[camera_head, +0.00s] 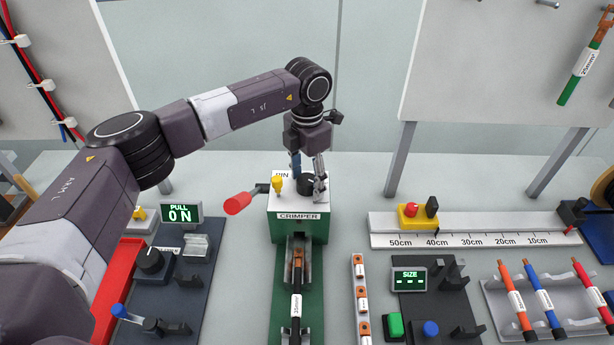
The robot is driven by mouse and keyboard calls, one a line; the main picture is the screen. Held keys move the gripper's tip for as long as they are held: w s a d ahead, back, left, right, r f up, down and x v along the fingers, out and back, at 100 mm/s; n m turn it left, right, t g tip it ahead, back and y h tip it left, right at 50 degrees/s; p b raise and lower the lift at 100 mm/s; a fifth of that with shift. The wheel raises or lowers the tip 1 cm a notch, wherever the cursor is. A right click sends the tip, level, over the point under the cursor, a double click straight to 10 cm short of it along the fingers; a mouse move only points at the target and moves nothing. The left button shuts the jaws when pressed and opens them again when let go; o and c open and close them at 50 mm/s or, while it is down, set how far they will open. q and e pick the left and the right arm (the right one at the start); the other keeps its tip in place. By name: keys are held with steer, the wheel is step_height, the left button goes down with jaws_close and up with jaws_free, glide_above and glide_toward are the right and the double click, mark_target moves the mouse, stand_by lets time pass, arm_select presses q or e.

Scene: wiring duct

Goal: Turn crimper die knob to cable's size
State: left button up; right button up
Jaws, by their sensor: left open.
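The crimper (298,228) is a green and white box in the middle of the bench, with a CRIMPER label on its front. A black die knob (306,184) sits on its top, partly hidden by my gripper. My left gripper (309,188) points down over the knob, its fingers apart on either side of it; I cannot tell whether they touch it. A black cable (297,285) with a copper-coloured end lies in the green channel in front of the crimper. My right gripper is not in view.
A red-handled lever (240,202) sticks out left of the crimper, and a yellow pin (277,184) stands on its top. A SIZE display (409,279) shows dashes. A ruler rail (475,236) and a rack of coloured cables (541,300) lie to the right.

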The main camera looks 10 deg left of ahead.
arm_select(q)
steer(key=c, duration=1.2)
steer(key=shift+o, duration=0.2)
